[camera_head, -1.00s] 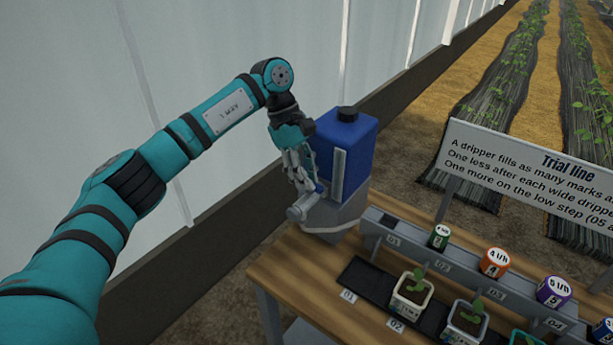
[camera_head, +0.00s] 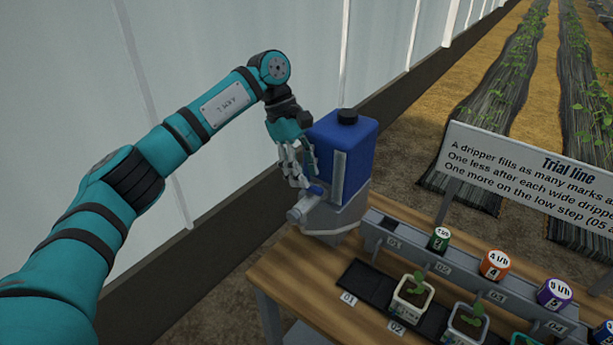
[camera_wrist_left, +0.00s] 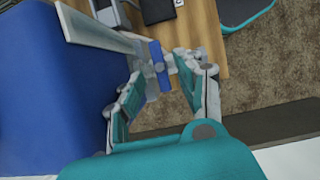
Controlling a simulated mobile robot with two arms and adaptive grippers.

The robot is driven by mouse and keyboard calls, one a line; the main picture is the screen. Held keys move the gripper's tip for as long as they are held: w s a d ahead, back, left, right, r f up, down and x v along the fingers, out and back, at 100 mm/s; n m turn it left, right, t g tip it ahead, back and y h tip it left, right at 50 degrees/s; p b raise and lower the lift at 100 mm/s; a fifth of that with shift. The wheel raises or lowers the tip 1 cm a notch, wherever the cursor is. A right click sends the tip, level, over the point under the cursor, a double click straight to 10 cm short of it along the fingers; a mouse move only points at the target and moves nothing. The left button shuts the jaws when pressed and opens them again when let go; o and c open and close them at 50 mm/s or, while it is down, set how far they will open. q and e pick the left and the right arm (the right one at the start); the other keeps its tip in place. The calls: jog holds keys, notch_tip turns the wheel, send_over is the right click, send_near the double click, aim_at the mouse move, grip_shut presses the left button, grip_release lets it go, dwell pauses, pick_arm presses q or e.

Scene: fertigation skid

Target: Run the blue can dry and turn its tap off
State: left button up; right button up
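The blue can (camera_head: 357,145) stands on a grey stand (camera_head: 345,218) at the table's far left corner, with a dark cap and a pale upright strip down one face. Its grey tap (camera_head: 300,210) sticks out low on the left, with a blue lever (camera_head: 316,189) above it. No liquid level can be made out. My left gripper (camera_head: 297,183) is open, pointing down just above the tap. In the left wrist view, the lever (camera_wrist_left: 158,62) shows between the parted fingertips; contact cannot be told. The can (camera_wrist_left: 45,90) fills the left side there. My right gripper is out of view.
A grey rail (camera_head: 460,268) with several numbered coloured caps runs right of the can. Potted seedlings (camera_head: 410,300) stand on a black strip in front. The Trial line sign (camera_head: 540,180) stands behind. The pale wall is behind my arm; bare wood (camera_head: 285,275) lies front left.

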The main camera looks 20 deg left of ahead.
pick_arm(q)
jog(key=v, duration=1)
jog(key=shift+r, duration=0.15)
